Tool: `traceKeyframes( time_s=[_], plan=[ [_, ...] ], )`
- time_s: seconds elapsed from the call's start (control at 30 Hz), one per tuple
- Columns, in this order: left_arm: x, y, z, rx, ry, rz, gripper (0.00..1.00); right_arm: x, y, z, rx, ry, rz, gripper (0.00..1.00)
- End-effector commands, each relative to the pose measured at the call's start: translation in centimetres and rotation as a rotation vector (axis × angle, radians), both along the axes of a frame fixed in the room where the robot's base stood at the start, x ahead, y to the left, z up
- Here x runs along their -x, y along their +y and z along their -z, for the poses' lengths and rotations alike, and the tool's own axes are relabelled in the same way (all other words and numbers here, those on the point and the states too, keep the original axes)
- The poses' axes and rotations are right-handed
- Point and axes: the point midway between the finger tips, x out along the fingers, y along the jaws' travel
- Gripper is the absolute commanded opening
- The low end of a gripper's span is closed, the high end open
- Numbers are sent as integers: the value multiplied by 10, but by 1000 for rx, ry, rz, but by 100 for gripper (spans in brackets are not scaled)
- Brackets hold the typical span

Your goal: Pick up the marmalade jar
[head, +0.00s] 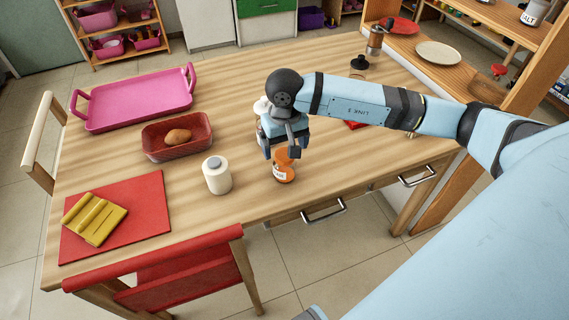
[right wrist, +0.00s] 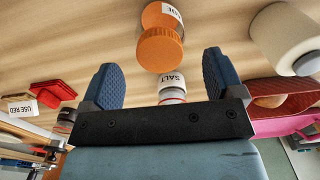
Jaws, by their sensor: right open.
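The marmalade jar (head: 284,172) is a small orange jar with a white label. It stands near the front edge of the wooden table. In the right wrist view the jar (right wrist: 160,40) shows its orange lid, beyond the fingertips and between their lines. My right gripper (head: 281,151) is just above and behind the jar in the head view, partly covering its top. In the right wrist view my right gripper (right wrist: 160,68) has its two blue fingers wide apart with nothing held between them. My left gripper is not in view.
A cream cylindrical container (head: 217,175) stands left of the jar. A salt jar (right wrist: 172,92) is close to the gripper. A dark red basket (head: 152,148) holds a brown item. A pink tray (head: 135,104) and red mat (head: 148,195) lie farther left.

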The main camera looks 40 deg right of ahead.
Motion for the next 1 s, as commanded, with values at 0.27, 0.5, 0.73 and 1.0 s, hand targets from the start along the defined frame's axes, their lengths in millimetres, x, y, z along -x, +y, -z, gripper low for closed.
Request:
traceKeyframes(
  time_s=[0.27,0.5,0.73,1.0],
  plan=[
    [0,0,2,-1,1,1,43,0,0,19,-2,3,0,87],
    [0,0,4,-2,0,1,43,-1,-1,54,-2,3,0,87],
    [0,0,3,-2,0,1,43,-1,-1,59,-1,-1,0,87],
    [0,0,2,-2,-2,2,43,-1,-1,58,-1,0,0,34]
  ],
)
